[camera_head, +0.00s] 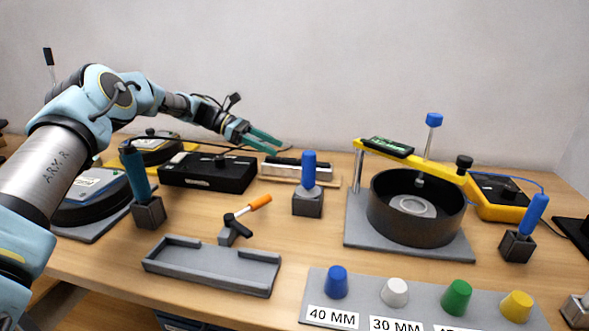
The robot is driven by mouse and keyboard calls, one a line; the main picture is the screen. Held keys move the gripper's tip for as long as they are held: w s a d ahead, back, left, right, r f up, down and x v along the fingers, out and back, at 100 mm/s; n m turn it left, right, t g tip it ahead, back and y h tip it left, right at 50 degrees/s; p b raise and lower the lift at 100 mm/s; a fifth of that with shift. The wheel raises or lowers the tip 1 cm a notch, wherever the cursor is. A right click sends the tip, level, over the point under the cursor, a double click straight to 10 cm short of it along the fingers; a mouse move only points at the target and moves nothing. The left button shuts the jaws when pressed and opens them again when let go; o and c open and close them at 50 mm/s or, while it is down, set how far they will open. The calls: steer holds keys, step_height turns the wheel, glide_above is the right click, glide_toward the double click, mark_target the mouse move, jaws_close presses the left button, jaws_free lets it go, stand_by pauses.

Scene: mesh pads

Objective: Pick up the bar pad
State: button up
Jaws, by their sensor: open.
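A long low bar with a dark top and a pale side (294,169), which looks like the bar pad, lies on a thin wooden board (330,183) at the back middle of the table. My gripper (280,146) is open and empty, with teal fingers. It appears in the picture just above and behind the bar's left part. Its exact height and distance from the bar cannot be told.
A black box (207,173) stands left of the bar, and a blue-handled tool on a grey block (308,201) in front. A black round pan (405,225) under a yellow arm stands right. An empty grey tray (212,282) lies at the front.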

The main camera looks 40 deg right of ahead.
mark_target(299, 160)
steer(key=shift+f+p+x, duration=0.1)
steer(key=shift+p+x, duration=0.5)
steer(key=shift+x, duration=1.15)
steer(key=shift+f+p+x, duration=0.15)
steer(key=shift+p+x, duration=0.4)
steer(key=shift+x, duration=1.2)
steer(key=shift+w, duration=0.1)
steer(key=shift+c, duration=0.3)
jaws_close()
